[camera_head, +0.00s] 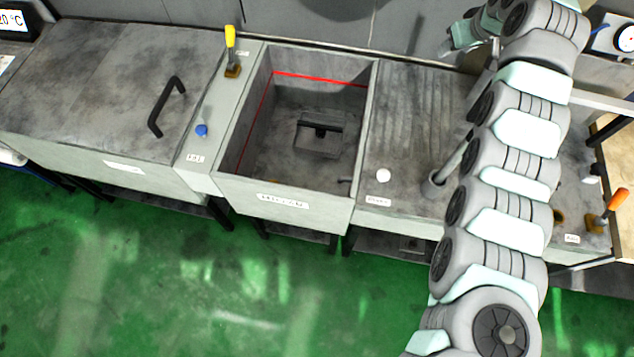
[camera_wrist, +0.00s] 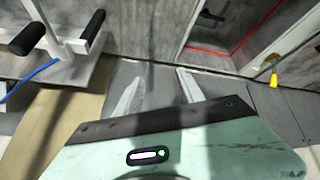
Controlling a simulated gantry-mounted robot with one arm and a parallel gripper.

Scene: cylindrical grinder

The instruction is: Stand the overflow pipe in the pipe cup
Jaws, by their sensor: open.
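A grey pipe (camera_head: 456,165) rises from a round grey cup (camera_head: 432,188) on the ribbed worktop in the head view. Its lower end looks seated in the cup. It slants to the upper right in the picture, and I cannot tell upright from tilted. My arm hides part of it. My gripper (camera_head: 463,36) is at the top of the head view, beyond and above the worktop, apart from the cup. In the wrist view my gripper (camera_wrist: 156,92) has its two pale fingers spread, with nothing visible between them. I cannot make out the pipe in the wrist view.
An open tank (camera_head: 228,140) with a red line and a dark block (camera_head: 318,142) inside lies left of the worktop. A yellow lever (camera_head: 231,45), a lidded tank with a black handle (camera_head: 168,105), a white knob (camera_head: 383,175) and an orange lever (camera_head: 612,207) stand nearby.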

